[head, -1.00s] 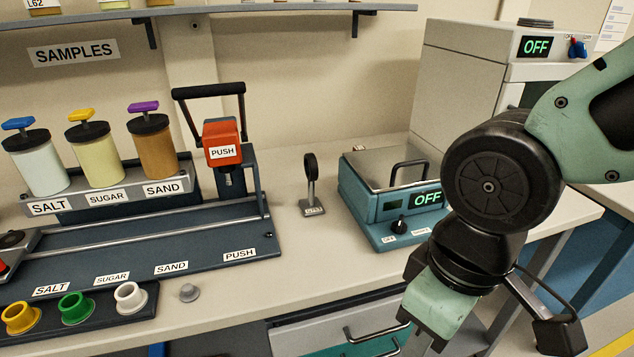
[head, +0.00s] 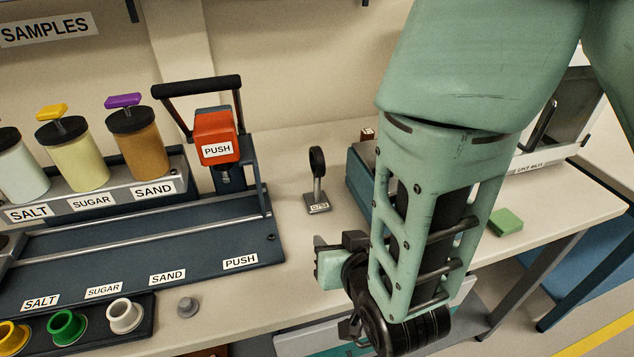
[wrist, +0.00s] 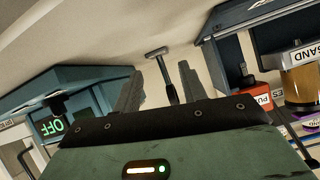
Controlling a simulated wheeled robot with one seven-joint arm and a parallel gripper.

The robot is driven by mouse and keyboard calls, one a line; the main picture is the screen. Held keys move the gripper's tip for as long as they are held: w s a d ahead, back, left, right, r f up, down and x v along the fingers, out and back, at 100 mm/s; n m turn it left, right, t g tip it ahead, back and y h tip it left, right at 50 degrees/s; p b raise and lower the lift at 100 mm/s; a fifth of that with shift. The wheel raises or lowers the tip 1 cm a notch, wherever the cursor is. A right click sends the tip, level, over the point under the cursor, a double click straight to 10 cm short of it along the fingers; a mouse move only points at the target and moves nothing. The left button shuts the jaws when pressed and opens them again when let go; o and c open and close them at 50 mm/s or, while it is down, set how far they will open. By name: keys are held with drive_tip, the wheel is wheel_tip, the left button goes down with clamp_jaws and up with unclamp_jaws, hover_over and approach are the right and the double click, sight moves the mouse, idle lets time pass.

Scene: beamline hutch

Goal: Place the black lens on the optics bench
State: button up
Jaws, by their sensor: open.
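My gripper (head: 322,262) is in front of the lens in the head view, partly hidden by my arm. In the wrist view my open gripper (wrist: 160,72) shows two separated fingers, with the lens post (wrist: 164,70) appearing between them; I cannot tell how deep it is. The lens disc is partly hidden there by the gripper body. I cannot identify the optics bench.
The dispenser rig (head: 130,238) with an orange PUSH head (head: 217,138) stands left of the lens. The teal device (head: 360,185) is close on the right, mostly behind my arm. A green block (head: 506,222) lies farther right. Coloured cups (head: 68,327) line the front left.

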sight(318, 174)
drive_tip(key=r+t, duration=0.1)
drive_tip(key=t, duration=0.1)
drive_tip(key=d+r+n+t, duration=0.1)
drive_tip(key=r+t, duration=0.1)
drive_tip(key=shift+t+y+p, duration=0.3)
drive_tip(key=b, duration=0.1)
drive_tip(key=w, duration=0.1)
drive_tip(key=w+a+t+b, duration=0.1)
drive_tip(key=shift+w+r+n+y+b, duration=0.15)
drive_tip(key=shift+r+n+y+b, duration=0.15)
drive_tip(key=shift+n+b, duration=0.1)
drive_tip(key=b+x, duration=0.2)
drive_tip(key=b, duration=0.4)
drive_tip(key=shift+b, duration=0.3)
drive_tip(key=x, duration=0.2)
drive_tip(key=p+x, duration=0.1)
drive_tip(key=x, duration=0.1)
drive_tip(key=r+x, duration=0.1)
drive_tip(key=x, duration=0.2)
drive_tip(key=shift+w, duration=0.1)
drive_tip(key=shift+d+p+x, duration=0.2)
drive_tip(key=shift+p+x, duration=0.2)
drive_tip(key=shift+x, duration=0.95)
drive_tip(key=shift+d+p+x, duration=0.2)
drive_tip(key=shift+p+x, duration=0.15)
drive_tip(key=shift+x, duration=0.95)
drive_tip(key=shift+w, duration=0.15)
